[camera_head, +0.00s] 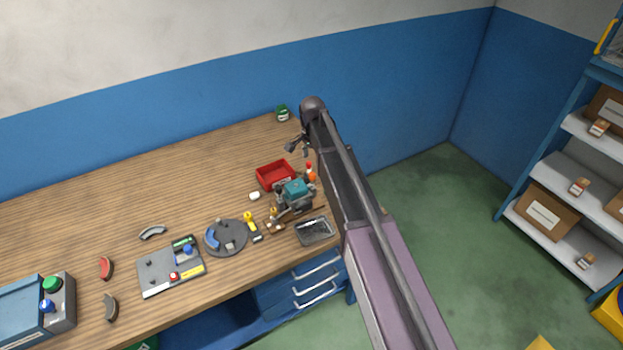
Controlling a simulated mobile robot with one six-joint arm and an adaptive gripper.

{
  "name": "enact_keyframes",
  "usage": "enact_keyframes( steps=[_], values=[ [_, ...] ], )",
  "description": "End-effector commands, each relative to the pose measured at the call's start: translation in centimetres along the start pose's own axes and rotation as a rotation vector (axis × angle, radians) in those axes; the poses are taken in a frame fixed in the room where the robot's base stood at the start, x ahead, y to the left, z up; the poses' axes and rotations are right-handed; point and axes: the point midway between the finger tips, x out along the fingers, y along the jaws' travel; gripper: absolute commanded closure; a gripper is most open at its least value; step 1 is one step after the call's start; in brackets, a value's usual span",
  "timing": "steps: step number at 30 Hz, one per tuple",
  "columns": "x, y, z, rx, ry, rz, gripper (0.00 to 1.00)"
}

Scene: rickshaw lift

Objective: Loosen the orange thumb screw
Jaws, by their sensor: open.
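My gripper (298,150) is open and empty, above the far right part of the wooden workbench (150,205). It hangs beyond a red tray. A teal and grey device (295,190) sits on the bench below and nearer the camera than my gripper. A small orange part (312,178) shows just behind the device, next to my arm. A smaller yellow-orange part (273,212) is at the device's left side. Both are too small to tell which is the thumb screw. My arm hides the bench's right edge and whatever lies behind it.
A red tray (275,175), a round grey plate (226,238), a yellow-handled tool (251,222), a dark metal tray (314,231) and a grey panel with buttons (171,267) crowd the near bench. A green can (282,113) stands at the back. The far left bench is clear.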

Motion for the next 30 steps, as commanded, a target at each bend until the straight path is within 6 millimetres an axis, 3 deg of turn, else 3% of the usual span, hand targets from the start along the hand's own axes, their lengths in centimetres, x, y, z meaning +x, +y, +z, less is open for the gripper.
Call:
enact_keyframes(
  steps=[21, 30],
  values=[
    [5.8, 0.0, -0.1, 0.001, 0.000, 0.000, 0.30],
    [7.4, 0.0, -0.1, 0.001, 0.000, 0.000, 0.30]
  ],
)
